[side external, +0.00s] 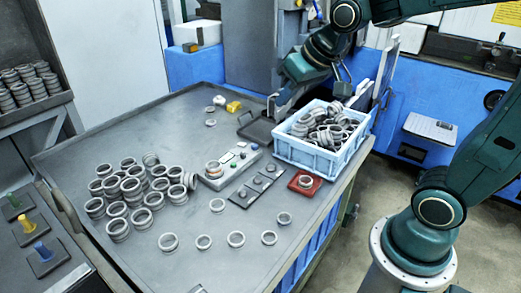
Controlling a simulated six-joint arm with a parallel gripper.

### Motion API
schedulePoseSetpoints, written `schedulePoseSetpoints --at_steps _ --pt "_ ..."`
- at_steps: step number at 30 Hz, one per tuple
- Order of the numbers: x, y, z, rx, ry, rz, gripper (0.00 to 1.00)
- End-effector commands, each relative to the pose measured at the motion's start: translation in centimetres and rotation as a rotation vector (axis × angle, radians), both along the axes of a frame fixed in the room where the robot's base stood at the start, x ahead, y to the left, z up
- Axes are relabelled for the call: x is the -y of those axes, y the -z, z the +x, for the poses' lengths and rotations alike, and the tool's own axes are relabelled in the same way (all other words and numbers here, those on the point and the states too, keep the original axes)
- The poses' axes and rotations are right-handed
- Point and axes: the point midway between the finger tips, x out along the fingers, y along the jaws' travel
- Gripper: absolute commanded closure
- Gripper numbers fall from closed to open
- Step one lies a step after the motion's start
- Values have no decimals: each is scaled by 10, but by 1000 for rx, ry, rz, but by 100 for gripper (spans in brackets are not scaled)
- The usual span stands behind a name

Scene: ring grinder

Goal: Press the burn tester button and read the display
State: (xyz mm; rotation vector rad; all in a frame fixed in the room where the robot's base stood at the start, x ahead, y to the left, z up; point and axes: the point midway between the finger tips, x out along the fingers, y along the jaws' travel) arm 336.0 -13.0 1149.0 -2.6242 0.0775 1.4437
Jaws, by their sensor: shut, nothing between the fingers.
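A long light-grey device with buttons (243,160), which looks like the burn tester, lies near the middle of the table. A metal ring (213,167) sits on its left end. Small green and other coloured buttons show on its top, but I cannot read any display at this size. My gripper (271,107) is shut and empty. It is above the table's back part, behind the device and left of the blue crate, apart from the device's buttons.
A light-blue crate (315,159) full of rings stands right of the device. A dark tray (257,131) lies behind it. A black strip (241,197) and a red tray (297,187) lie in front. Stacked rings (118,228) fill the left middle; the table's front left (120,270) is clear.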

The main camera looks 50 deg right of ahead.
Motion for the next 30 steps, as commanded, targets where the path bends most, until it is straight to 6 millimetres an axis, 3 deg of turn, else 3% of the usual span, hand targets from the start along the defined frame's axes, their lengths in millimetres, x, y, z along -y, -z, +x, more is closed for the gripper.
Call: schedulePoseSetpoints --at_steps 16,30 --pt "24 40 105 48 94 93 100" --pt "54 99 181 93 186 185 100"
